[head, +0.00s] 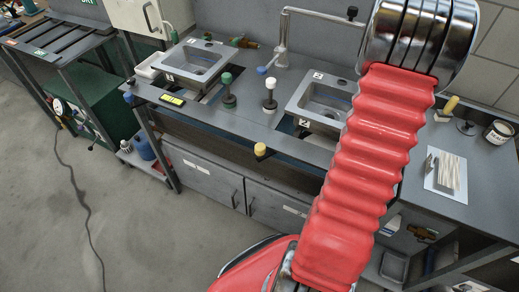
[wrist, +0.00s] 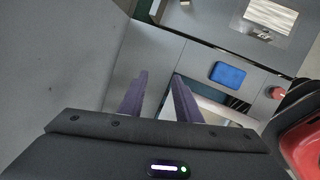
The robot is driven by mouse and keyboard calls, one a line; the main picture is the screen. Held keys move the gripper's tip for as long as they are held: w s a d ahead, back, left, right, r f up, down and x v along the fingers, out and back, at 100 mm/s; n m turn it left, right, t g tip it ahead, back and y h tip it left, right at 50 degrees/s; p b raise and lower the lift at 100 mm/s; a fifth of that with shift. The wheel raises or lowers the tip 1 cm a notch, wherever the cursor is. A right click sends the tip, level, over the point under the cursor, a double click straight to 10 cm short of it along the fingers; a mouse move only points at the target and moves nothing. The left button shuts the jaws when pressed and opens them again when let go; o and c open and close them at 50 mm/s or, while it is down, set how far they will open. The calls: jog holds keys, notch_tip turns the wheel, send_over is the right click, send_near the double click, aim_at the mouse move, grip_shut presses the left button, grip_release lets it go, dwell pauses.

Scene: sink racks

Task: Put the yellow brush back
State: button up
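A small yellow-topped item (head: 447,108), possibly the yellow brush, is on the right end of the counter in the head view. It is too small to make out its bristles. A dark round stand (head: 466,127) is beside it. Another yellow knob (head: 260,149) shows at the counter's front edge; I cannot tell what it belongs to. My gripper (wrist: 160,80) shows in the wrist view with its two purple fingers apart and nothing visible between them. The head view does not show the fingers. I cannot clearly make out the brush in the wrist view.
Green-topped (head: 228,90) and white-topped (head: 270,95) upright items stand between two sinks (head: 193,61) (head: 326,102). The wrist view shows a blue block (wrist: 228,74) and red knob (wrist: 278,93).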

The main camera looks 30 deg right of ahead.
jog(key=w+a+r+m+t, duration=0.1)
jog(key=w+a+r, duration=0.15)
jog(key=a, duration=0.85)
jog(key=w+a+r+m+t, duration=0.1)
jog(key=w+a+m, duration=0.15)
jog(key=a, duration=0.75)
jog(key=w+a+r+t, duration=0.2)
jog(key=w+a, duration=0.1)
jog(key=a, duration=0.8)
jog(key=s+a+f+m+y, duration=0.1)
jog(key=s+a, duration=0.3)
jog(key=a, duration=0.5)
jog(key=s+a+f+m+t+y, duration=0.1)
jog(key=s+a+f, duration=0.3)
jog(key=a, duration=0.5)
jog(key=s+a+f+m+t+y, duration=0.1)
jog(key=s+a+f+m+y, duration=0.1)
jog(key=s+a, duration=0.3)
jog(key=a+f+m, duration=0.1)
jog(key=a, duration=0.3)
jog(key=shift+a+f, duration=0.2)
